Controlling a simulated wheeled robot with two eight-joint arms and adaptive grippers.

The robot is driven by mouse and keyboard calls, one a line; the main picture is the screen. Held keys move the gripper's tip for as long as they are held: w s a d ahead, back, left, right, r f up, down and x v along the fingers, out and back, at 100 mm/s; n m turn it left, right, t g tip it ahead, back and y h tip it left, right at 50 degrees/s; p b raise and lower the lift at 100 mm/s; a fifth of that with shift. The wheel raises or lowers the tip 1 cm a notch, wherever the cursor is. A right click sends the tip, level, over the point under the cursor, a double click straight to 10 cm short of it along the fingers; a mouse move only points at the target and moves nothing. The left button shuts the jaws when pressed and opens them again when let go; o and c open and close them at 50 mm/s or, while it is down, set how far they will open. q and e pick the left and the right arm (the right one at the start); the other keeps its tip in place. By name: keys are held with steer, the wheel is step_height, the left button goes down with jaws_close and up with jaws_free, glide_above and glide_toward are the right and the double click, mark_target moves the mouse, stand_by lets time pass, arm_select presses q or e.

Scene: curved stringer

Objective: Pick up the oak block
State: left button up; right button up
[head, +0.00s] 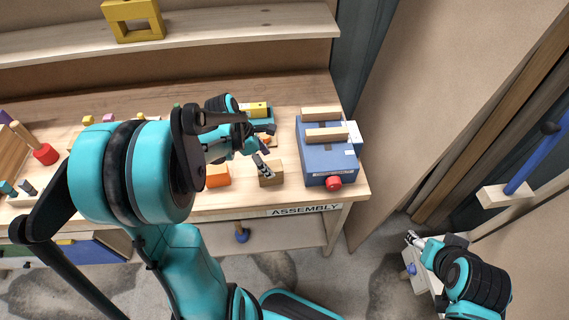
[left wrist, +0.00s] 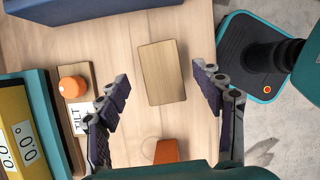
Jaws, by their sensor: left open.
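The oak block (left wrist: 162,72) is a plain light wooden block on the bench, a little tilted in the left wrist view. It lies between the spread fingers of my left gripper (left wrist: 161,82), with a gap on each side. In the head view the oak block (head: 271,180) stands near the bench's front edge, and my left gripper (head: 262,158) is right above it, partly covering it. The left gripper is open and empty. My right gripper (head: 412,238) is low at the right, away from the bench; its jaws are too small to read.
An orange block (head: 217,176) stands left of the oak block, also seen in the left wrist view (left wrist: 166,150). A yellow instrument (left wrist: 22,142) lies nearby. The bench edge (head: 305,209) is close in front.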

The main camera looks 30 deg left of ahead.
arm_select(q)
steer(key=b+x, duration=0.1)
steer(key=x, duration=0.2)
steer(key=b+x, duration=0.2)
steer(key=x, duration=0.1)
steer(key=shift+s+f, duration=0.15)
steer(key=shift+f, duration=0.25)
steer(key=shift+d+f, duration=0.1)
steer(key=shift+f, duration=0.35)
steer(key=shift+r, duration=0.1)
steer(key=shift+c, duration=0.6)
steer(key=c, duration=1.3)
